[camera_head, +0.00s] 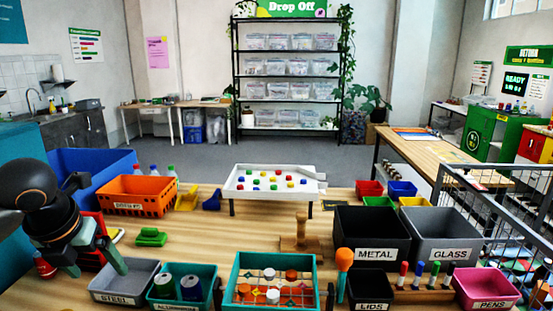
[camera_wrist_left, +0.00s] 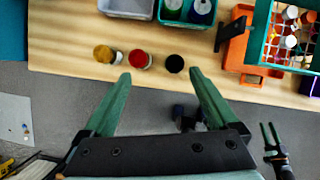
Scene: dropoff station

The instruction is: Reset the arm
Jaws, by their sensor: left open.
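My left gripper (camera_head: 97,268) hangs over the front left of the wooden table, beside the grey STEEL bin (camera_head: 126,281). In the left wrist view its two green fingers (camera_wrist_left: 161,76) are spread wide with nothing between them. Beyond the fingertips, near the table edge, stand a yellow-topped jar (camera_wrist_left: 104,54), a red-topped jar (camera_wrist_left: 138,60) and a black round one (camera_wrist_left: 175,63). What looks like my right gripper (camera_wrist_left: 270,134) shows small at the right edge of the left wrist view, over the floor; its jaw state is unclear.
Bins crowd the table: an orange crate (camera_head: 137,208), a teal bin with cans (camera_head: 207,272), a teal gridded crate (camera_head: 237,291), black METAL (camera_head: 372,254) and grey GLASS (camera_head: 452,252) boxes. A white tray stand (camera_head: 235,189) is behind. Bare wood (camera_head: 215,240) lies mid-left.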

